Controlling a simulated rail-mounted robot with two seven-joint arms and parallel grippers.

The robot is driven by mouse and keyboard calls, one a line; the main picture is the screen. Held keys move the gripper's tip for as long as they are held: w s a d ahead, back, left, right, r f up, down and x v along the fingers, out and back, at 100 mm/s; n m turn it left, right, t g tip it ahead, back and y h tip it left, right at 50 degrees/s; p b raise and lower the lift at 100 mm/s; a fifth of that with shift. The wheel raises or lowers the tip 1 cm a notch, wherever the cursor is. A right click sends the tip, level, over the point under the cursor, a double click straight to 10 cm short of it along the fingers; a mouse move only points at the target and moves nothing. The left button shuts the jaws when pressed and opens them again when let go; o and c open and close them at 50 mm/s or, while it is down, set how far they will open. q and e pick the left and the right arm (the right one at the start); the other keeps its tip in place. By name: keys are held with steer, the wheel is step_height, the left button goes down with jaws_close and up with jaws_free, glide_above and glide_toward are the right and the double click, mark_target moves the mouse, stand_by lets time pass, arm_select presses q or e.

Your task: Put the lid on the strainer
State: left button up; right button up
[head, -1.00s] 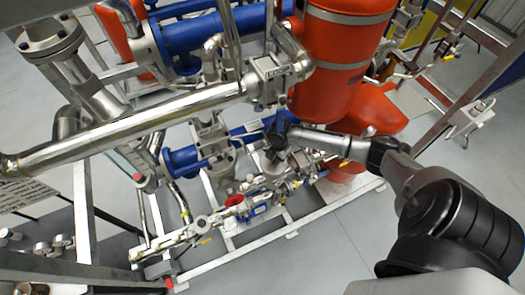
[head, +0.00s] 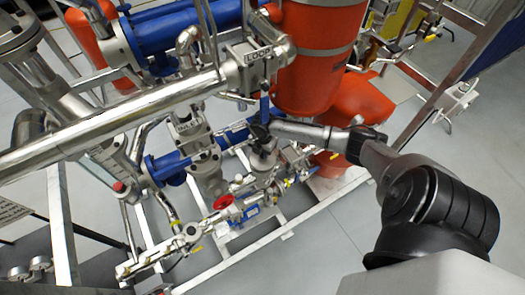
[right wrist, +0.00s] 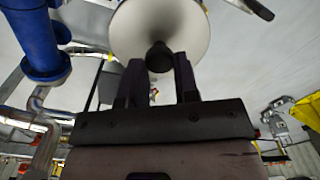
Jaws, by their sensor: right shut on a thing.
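My right gripper (head: 258,132) is among the pipes in the middle of the head view, at the end of my arm from the right. In the right wrist view its two fingers (right wrist: 159,75) are closed about a dark knob (right wrist: 159,57). The knob stands out from a pale round disc, which looks like the lid (right wrist: 185,28). The disc's top is cut off by the picture edge. In the head view a grey metal body (head: 263,161) shows just below the gripper. I cannot tell whether it is the strainer or whether the lid touches it. My left gripper is not in view.
A large orange vessel (head: 316,70) stands right behind the gripper. A thick silver pipe (head: 130,112) crosses at the left, and a blue pipe (head: 170,168) lies left of the gripper. A red handwheel valve (head: 223,202) is below. Bare floor (head: 320,240) is open at the lower right.

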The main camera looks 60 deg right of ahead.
steer(key=shift+f, duration=0.3)
stand_by(0.8)
steer(key=shift+p, duration=0.5)
steer(key=shift+r+p, duration=0.1)
steer(key=shift+p, duration=0.2)
stand_by(0.6)
steer(key=shift+f, duration=0.4)
steer(key=shift+f+b, duration=0.35)
steer(key=shift+b, duration=0.05)
steer(key=shift+f, duration=0.1)
stand_by(0.5)
